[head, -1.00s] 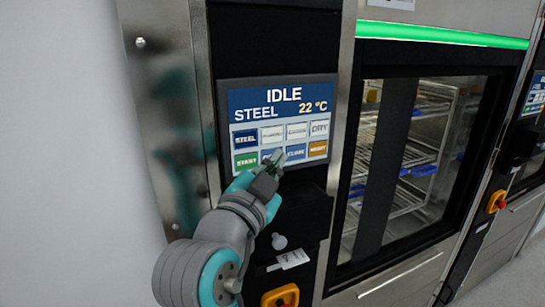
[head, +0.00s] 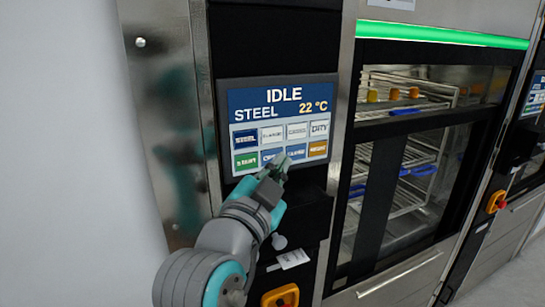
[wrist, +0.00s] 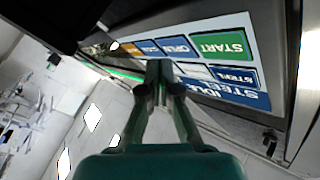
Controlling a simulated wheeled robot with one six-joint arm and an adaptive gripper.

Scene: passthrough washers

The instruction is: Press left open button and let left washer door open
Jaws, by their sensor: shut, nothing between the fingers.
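The left washer's control panel (head: 283,95) reads IDLE, STEEL, 22 °C. Its blue open button (head: 268,155) is in the lower row, between the green start button (head: 245,160) and the blue close button (head: 296,152). My gripper (head: 281,166) is shut and empty, its tips just below and in front of the open and close buttons; I cannot tell whether they touch the panel. In the wrist view the open button (wrist: 178,47) shows beside the shut fingers (wrist: 160,66).
Wire racks (head: 415,150) with blue and orange parts stand inside the washer. A green light strip (head: 440,36) runs above the door. Another washer's panel (head: 535,97) is at the far right. A plain wall (head: 70,150) is at left.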

